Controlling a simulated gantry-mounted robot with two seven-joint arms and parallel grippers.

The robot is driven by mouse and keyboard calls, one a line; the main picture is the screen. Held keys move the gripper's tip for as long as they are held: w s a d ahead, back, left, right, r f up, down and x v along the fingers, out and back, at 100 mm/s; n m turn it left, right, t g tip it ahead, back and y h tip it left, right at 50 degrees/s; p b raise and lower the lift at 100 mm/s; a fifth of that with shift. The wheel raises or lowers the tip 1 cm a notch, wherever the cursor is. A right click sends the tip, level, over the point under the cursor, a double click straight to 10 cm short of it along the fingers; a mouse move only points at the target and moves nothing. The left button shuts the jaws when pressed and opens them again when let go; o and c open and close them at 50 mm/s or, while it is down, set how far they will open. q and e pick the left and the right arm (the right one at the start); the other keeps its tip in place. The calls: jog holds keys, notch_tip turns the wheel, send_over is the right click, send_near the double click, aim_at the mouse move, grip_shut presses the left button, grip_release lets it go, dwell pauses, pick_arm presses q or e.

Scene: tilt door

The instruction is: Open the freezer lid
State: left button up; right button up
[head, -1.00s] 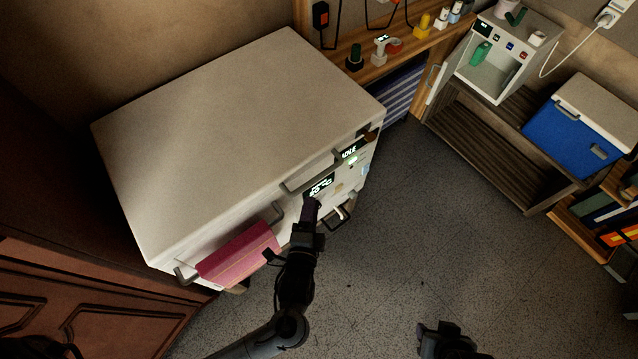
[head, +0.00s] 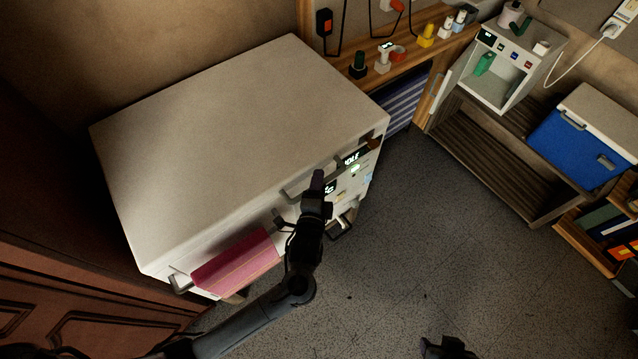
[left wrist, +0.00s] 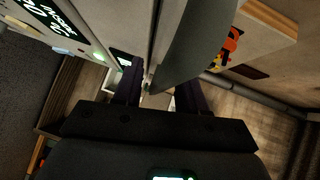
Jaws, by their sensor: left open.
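The white chest freezer (head: 260,120) stands against the wall at the left in the head view, its lid lying shut. A grey bar handle (head: 297,191) runs along the lid's front edge. My left gripper (head: 318,180) is at this handle, near its middle. In the left wrist view the open jaws (left wrist: 159,90) show on either side of the large grey handle (left wrist: 205,45). The picture does not settle whether they touch it. My right gripper (head: 446,348) is low at the bottom edge, far from the freezer; its jaws are unclear.
A pink towel (head: 235,262) hangs on a rail at the freezer's front left. A dark wood cabinet (head: 95,320) stands close at left. A workbench (head: 415,58) and a blue cooler (head: 575,145) are at right. The floor (head: 430,230) in front is clear.

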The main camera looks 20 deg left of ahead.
pick_arm(q)
grip_shut()
dwell(0.3)
jog(key=shift+r, duration=0.1)
